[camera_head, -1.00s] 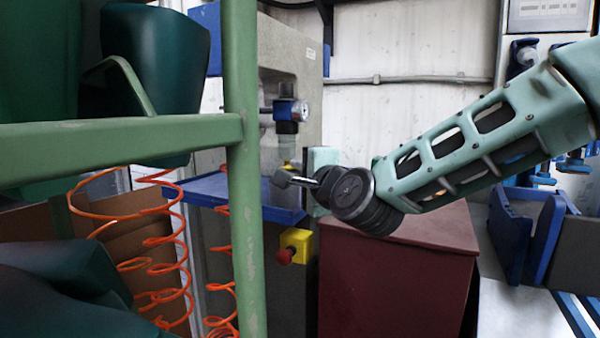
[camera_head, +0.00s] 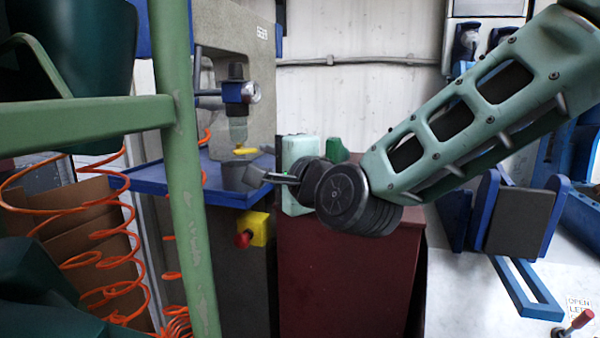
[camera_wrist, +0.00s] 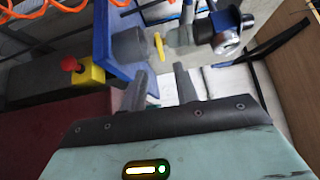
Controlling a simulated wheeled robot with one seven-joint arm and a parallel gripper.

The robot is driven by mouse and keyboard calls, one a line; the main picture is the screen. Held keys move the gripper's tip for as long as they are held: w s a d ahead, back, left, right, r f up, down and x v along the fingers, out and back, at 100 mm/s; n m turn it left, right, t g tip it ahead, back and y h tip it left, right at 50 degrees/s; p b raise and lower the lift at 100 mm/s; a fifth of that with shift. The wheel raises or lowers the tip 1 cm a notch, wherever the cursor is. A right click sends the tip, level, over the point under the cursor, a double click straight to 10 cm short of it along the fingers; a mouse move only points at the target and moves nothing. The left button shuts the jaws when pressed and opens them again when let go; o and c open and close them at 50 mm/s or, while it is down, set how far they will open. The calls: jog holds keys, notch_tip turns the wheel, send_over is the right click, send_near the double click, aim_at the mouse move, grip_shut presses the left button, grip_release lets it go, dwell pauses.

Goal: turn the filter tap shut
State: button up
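The filter (camera_head: 239,130) hangs from a blue-topped regulator with a round gauge on the grey machine, and it has a clear bowl. Its yellow tap (camera_head: 246,151) sticks out at the bowl's lower end, with the lever roughly level and crosswise to the bowl. In the wrist view, the yellow tap (camera_wrist: 160,46) lies beyond my fingertips, between the bowl and a grey cup-like cylinder (camera_wrist: 130,45). My gripper (camera_head: 262,177) is below and slightly right of the tap in the head view, apart from it. In the wrist view, my gripper (camera_wrist: 158,82) has its fingers spread and empty.
A blue tray (camera_head: 150,185) lies below the filter. A red button on a yellow box (camera_head: 258,229) sits under its edge. A green rack post (camera_head: 180,200) and orange coiled hoses (camera_head: 100,258) stand left. A dark red cabinet (camera_head: 345,275) is below my arm.

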jog(key=p+v, duration=0.1)
jog(key=v, duration=0.8)
jog(key=shift+s+d, duration=0.2)
jog(key=shift+s, duration=0.1)
jog(key=s+d+f+n+g+h, duration=0.1)
jog(key=s+f+n+g+h, duration=0.1)
jog(key=s+f+n+g, duration=0.4)
jog(key=s+d+f+n+g+h, duration=0.2)
jog(key=f+n, duration=0.2)
jog(key=f, duration=0.4)
jog(key=s+d+f+n+g+h, duration=0.3)
jog(key=s+d+n+g, duration=0.15)
jog(key=s, duration=0.25)
jog(key=s+d+f+n+g+h, duration=0.2)
jog(key=s+d+f+n+g, duration=0.1)
jog(key=s+d+n, duration=0.3)
notch_tip(320, 180, up, 25)
jog(key=m+p, duration=0.1)
jog(key=p, duration=2.4)
jog(key=shift+s, duration=0.15)
